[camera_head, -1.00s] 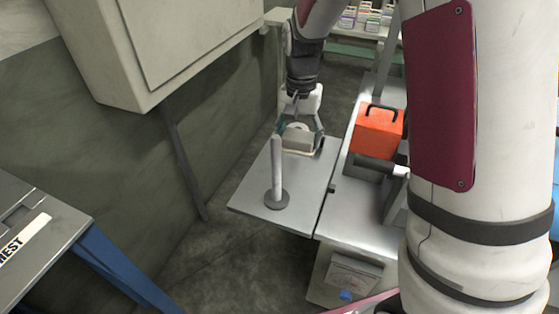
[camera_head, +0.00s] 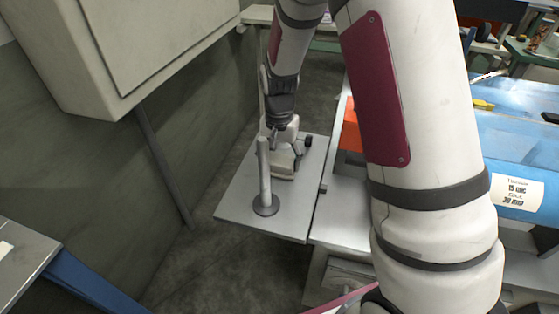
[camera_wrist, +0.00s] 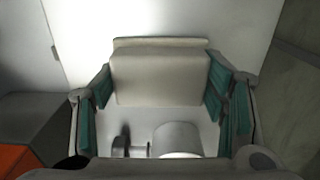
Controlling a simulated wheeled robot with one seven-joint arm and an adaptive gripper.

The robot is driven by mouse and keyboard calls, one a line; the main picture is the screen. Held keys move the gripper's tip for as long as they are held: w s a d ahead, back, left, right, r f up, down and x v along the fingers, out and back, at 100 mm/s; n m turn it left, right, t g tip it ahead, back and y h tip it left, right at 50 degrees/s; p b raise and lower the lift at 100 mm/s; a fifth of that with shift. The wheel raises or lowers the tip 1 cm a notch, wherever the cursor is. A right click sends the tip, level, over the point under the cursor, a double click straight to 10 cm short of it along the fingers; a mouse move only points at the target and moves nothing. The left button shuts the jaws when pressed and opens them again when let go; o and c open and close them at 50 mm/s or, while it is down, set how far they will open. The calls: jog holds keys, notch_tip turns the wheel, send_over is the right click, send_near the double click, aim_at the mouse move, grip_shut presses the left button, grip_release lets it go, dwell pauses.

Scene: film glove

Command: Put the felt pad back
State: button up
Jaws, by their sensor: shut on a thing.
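The felt pad looks like a pale beige block with a thin flange along one edge. In the wrist view the felt pad (camera_wrist: 160,78) sits between the teal-lined fingers of my gripper (camera_wrist: 160,92), which touch its two sides. In the head view my gripper (camera_head: 286,152) is shut on the pad (camera_head: 283,169), low over the grey metal side table (camera_head: 240,205), just behind the upright post. I cannot tell whether the pad touches the tabletop.
A grey post on a round dark base (camera_head: 265,206) stands close in front of the pad. A black knob (camera_head: 308,140) and a white cylinder (camera_wrist: 177,139) are near the gripper. An orange box (camera_head: 351,128) is to the right. The table's front left is clear.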

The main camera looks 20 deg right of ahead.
aim_at(280, 160)
jog(key=shift+f, duration=0.15)
jog(key=o, duration=1.1)
notch_tip(280, 160, up, 13)
jog(key=p, duration=0.2)
jog(key=shift+f, duration=0.2)
